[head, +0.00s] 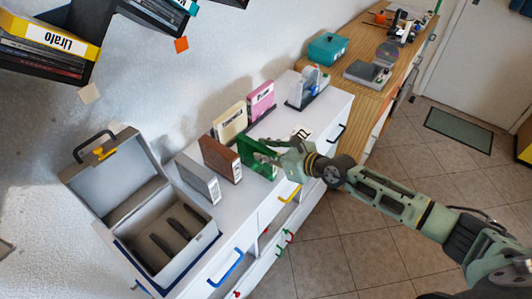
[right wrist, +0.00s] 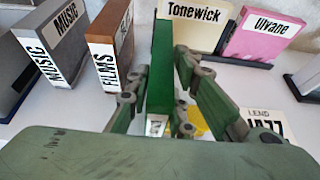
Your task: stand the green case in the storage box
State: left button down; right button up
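The green case (head: 256,160) stands upright on the white cabinet top, beside the brown case. In the right wrist view the green case (right wrist: 160,68) rises between the fingers of my right gripper (right wrist: 162,85), with a finger against each side. In the head view my right gripper (head: 272,153) reaches it from the right and covers part of it. The grey storage box (head: 204,249) stands at the near left end of the cabinet, its lid (head: 116,178) tilted open. Dark dividers show inside it. My left gripper is out of view.
A grey "MUSIC" case (head: 198,181) and a brown "FILMS" case (head: 221,159) stand between the green case and the box. A cream "Tonewick" case (head: 230,123) and a pink "Ulvane" case (head: 261,101) stand behind. A dark wall shelf (head: 45,57) hangs upper left.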

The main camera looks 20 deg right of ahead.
jog(key=o, duration=0.3)
jog(key=shift+r, duration=0.2)
jog(key=shift+b+v, duration=0.4)
jog(key=shift+v, duration=5.6)
jog(key=shift+r, duration=0.1)
